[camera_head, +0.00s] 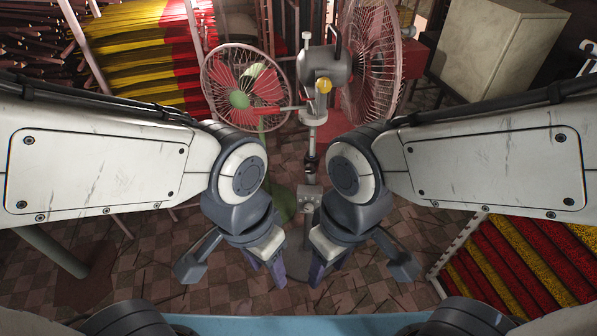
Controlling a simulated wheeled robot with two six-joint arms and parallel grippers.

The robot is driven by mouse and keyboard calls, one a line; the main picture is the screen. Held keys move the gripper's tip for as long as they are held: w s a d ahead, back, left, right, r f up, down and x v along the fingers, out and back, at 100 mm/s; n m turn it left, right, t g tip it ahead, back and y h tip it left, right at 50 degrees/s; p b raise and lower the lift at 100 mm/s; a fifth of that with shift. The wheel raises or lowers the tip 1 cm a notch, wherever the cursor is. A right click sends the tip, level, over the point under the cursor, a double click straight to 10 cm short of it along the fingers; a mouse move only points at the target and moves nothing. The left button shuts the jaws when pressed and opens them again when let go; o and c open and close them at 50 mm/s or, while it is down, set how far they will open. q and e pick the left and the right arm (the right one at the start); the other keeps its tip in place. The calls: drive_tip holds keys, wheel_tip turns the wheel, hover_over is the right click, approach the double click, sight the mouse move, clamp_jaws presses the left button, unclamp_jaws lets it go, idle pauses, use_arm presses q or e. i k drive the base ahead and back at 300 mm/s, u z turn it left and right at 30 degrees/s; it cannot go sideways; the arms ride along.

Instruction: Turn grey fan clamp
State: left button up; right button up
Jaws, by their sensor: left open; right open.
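The grey fan (322,64) stands on a pole ahead, its wire cage (372,55) facing right. A yellow knob (323,86) sits below its motor housing. A dark collar (311,163) and a grey block (308,203) sit lower on the pole; I cannot tell for certain which is the clamp. My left gripper (266,270) is open and points down, left of the pole. My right gripper (328,267) is open and points down, right of the pole. Both are nearer to me than the pole, and neither appears to hold anything.
A red-bladed fan with a green hub (240,99) stands behind left. Yellow and red incense bundles (155,50) lie at the back left. A striped red and yellow rack (515,262) is at lower right. A beige cabinet (497,45) stands back right. The tiled floor (180,260) shows between.

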sight(311, 168)
drive_tip(key=u, duration=1.2)
drive_tip(key=i, duration=3.45)
drive_tip(key=z, duration=3.7)
